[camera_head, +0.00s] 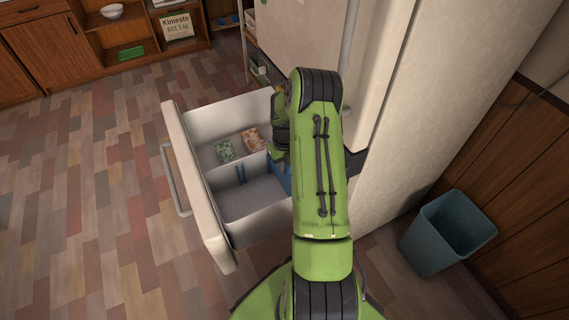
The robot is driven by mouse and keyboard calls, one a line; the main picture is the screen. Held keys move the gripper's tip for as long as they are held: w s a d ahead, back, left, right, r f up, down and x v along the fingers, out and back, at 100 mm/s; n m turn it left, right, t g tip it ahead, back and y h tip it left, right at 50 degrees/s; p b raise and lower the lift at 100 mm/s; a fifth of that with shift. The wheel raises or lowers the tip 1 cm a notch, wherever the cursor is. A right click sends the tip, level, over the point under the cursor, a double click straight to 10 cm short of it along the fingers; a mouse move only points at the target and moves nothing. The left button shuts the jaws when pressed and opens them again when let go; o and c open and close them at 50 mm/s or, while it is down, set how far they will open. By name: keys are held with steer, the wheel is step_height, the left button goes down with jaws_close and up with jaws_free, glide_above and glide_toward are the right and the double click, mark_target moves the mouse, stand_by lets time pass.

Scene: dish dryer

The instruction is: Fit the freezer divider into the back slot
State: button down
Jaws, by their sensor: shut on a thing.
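The freezer drawer (215,225) is pulled out, and its white interior shows. A blue panel, which looks like the freezer divider (285,180), shows in a small part at the drawer's right side, just below my gripper (279,160). My green arm hides most of it. My gripper is shut on the divider, inside or just over the drawer; its fingertips are mostly hidden. Small blue upright strips (240,174) show on a wall inside the drawer. The back slot cannot be made out behind my arm.
A green packet (224,151) and an orange-white packet (253,139) lie in the drawer's far section. The tall freezer body (400,150) stands close to my arm's right. A blue-grey bin (445,235) stands at right. The floor at left is clear.

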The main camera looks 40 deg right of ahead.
steer(key=shift+f, duration=2)
steer(key=c, duration=1)
jaws_free()
steer(key=shift+c, duration=0.2)
step_height(320, 180, up, 16)
steer(key=p, duration=0.5)
steer(key=shift+f, duration=0.15)
